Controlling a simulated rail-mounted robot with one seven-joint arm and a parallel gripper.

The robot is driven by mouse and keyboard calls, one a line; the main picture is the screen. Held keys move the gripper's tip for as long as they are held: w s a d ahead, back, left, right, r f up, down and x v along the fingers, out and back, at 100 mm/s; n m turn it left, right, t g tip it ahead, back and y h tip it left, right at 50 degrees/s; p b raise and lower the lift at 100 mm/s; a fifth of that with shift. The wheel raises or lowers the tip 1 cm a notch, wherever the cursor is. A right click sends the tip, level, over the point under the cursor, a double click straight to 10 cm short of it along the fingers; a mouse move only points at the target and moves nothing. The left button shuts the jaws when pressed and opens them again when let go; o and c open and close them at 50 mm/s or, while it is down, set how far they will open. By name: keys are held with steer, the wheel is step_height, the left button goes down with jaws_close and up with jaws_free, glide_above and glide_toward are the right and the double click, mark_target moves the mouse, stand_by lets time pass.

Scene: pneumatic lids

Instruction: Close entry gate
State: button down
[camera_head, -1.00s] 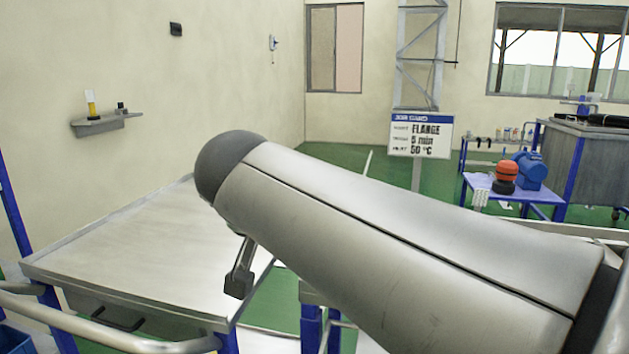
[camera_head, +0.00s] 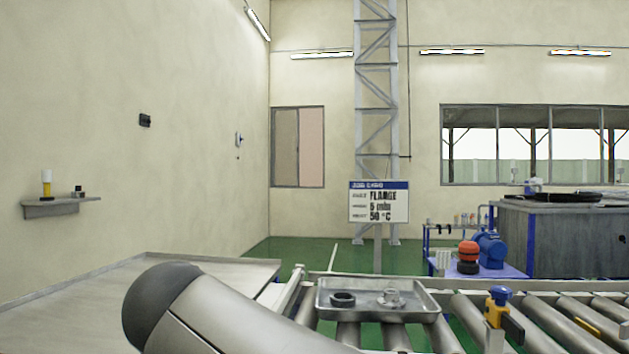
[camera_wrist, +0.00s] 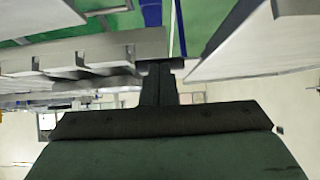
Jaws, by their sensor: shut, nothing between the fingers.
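My gripper (camera_wrist: 160,66) shows in the wrist view as a dark narrow shape, shut and empty. It is beside pale metal edges and bars; I cannot tell whether it touches them. In the head view my arm covers the lower middle and my gripper is out of sight. I cannot pick out the entry gate for certain. A fixture with a blue knob and a yellow and black body (camera_head: 503,315) stands at the roller conveyor (camera_head: 550,318). I cannot tell whether it belongs to the gate.
A metal tray (camera_head: 418,314) with a dark ring (camera_head: 342,299) and a small metal part (camera_head: 391,297) lies on the rollers. A metal table (camera_head: 70,312) is at left. A sign (camera_head: 379,202) reading FLANGE and a blue side table (camera_head: 512,271) stand behind.

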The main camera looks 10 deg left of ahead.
steer(key=shift+f, duration=0.3)
